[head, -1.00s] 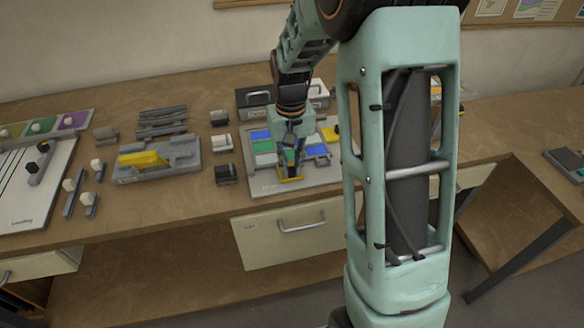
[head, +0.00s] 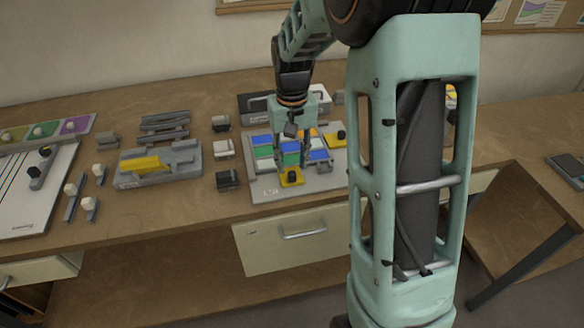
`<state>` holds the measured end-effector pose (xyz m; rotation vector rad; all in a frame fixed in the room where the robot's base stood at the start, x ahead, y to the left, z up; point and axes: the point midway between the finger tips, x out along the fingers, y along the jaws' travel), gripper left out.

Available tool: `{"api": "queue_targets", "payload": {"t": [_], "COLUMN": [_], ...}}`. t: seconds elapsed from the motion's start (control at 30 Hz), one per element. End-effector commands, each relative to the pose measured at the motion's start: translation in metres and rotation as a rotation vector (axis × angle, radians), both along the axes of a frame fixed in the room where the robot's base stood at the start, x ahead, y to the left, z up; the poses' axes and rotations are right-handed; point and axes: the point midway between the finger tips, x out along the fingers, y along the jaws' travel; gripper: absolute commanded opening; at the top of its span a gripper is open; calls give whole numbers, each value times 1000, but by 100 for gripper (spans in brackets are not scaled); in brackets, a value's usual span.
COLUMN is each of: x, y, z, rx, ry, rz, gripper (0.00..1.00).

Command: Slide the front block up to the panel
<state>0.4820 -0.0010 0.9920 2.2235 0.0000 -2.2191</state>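The front block (head: 291,178) is yellow with a black knob and lies at the front edge of the coloured panel (head: 264,152). I cannot tell whether block and panel touch. The panel has blue, green and white cells and lies on a light grey board (head: 262,190). A second yellow block with a black knob (head: 336,139) sits at the panel's right side. My gripper (head: 293,158) is over the panel, just behind the front block's knob. Its fingers look spread, with nothing held between them. They hide part of the panel's middle.
A grey fixture with a yellow piece (head: 145,163) stands left of the board. Small knobbed blocks (head: 228,180) line the gap between them. A dark box with a handle (head: 255,102) stands behind the panel. My arm covers the board's right surroundings.

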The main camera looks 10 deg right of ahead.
Motion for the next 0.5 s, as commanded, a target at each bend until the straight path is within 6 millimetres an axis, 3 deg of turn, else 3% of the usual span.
{"api": "queue_targets", "payload": {"t": [0.1, 0.3, 0.5], "x": [2, 1, 1], "y": [0, 0, 0], "z": [28, 66, 84], "rx": [0, 0, 0], "ry": [-7, -5, -3], "rz": [0, 0, 0], "gripper": [32, 32, 32]}}
